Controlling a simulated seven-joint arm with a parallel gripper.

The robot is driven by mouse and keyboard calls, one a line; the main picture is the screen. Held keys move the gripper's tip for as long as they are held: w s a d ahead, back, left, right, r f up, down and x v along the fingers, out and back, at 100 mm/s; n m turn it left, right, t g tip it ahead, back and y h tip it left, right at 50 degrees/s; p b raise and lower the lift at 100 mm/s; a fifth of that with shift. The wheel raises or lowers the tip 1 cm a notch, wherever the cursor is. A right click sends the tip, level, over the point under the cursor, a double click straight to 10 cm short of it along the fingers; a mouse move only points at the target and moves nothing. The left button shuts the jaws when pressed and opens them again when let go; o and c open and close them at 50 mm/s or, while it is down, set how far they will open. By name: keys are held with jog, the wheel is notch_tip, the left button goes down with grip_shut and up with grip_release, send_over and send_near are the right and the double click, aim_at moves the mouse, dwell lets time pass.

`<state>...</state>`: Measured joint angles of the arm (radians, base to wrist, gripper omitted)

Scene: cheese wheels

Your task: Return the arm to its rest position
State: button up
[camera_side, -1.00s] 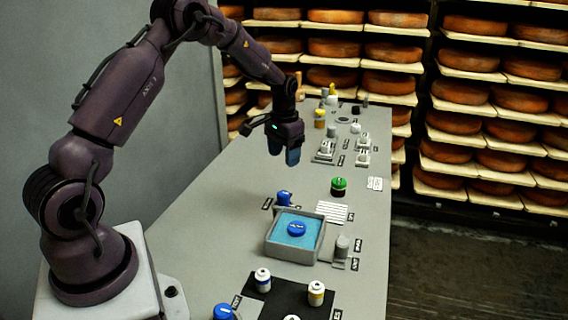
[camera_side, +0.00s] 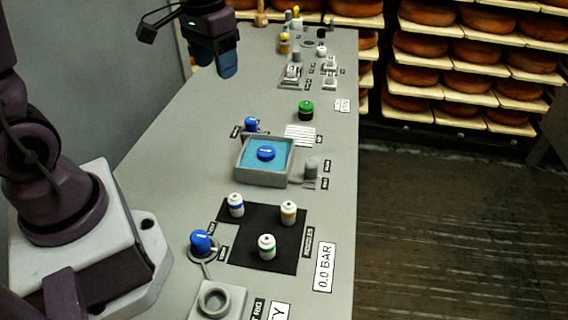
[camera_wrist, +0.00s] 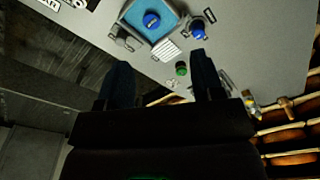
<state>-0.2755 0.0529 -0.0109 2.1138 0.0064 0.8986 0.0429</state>
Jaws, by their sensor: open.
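My gripper (camera_side: 229,66) hangs in the air above the far left part of the grey bench (camera_side: 190,135). Its two blue fingers point down in the side view, and nothing is seen between them. In the wrist view my gripper (camera_wrist: 162,80) shows its dark fingers well apart and empty. The grey tray with a blue lining (camera_side: 246,170) stands on the bench, with a blue disc (camera_side: 266,153) in it. It is well apart from my gripper. The upper arm links are cut off by the side view's top edge.
A green-capped jar (camera_side: 306,111) stands beyond the tray. A black mat (camera_side: 266,217) holds three small bottles. A blue knob (camera_side: 201,242) and a grey ring-shaped holder (camera_side: 217,303) are near the front. Shelves of cheese wheels (camera_side: 468,52) stand behind the bench.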

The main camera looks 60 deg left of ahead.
jog(key=s+d+r+m+t, duration=0.2)
jog(key=s+d+r+t, duration=0.2)
jog(key=s+d+r, duration=0.4)
jog(key=s, duration=0.3)
jog(key=shift+s+d+m+t, duration=0.2)
jog(key=shift+m+t, duration=0.1)
jog(key=shift+t, duration=0.1)
